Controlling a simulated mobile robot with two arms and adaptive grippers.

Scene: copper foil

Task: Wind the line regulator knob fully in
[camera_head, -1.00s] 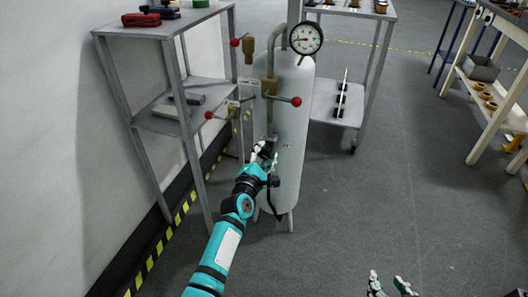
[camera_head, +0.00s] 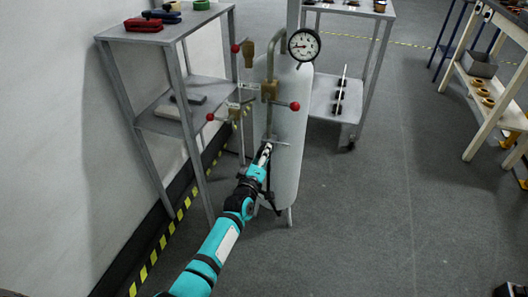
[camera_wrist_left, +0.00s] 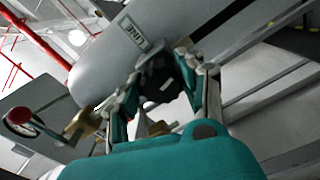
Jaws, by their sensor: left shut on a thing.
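The pale grey cylinder (camera_head: 290,125) stands upright in the middle of the head view. My left gripper (camera_head: 265,150) is at its lower front. In the left wrist view, my left gripper (camera_wrist_left: 163,95) has its two fingers on either side of a dark knob (camera_wrist_left: 157,78) and is shut on it. A plate marked LINE (camera_wrist_left: 134,33) is just beyond the knob. In the head view the knob is mostly hidden by the gripper, and how far in it is wound cannot be told.
A round gauge (camera_head: 304,44) tops the pipework. Red-balled levers (camera_head: 294,106) stick out above my left gripper; one red ball (camera_wrist_left: 19,115) shows in the wrist view. A grey shelf (camera_head: 160,32) stands close on the left.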

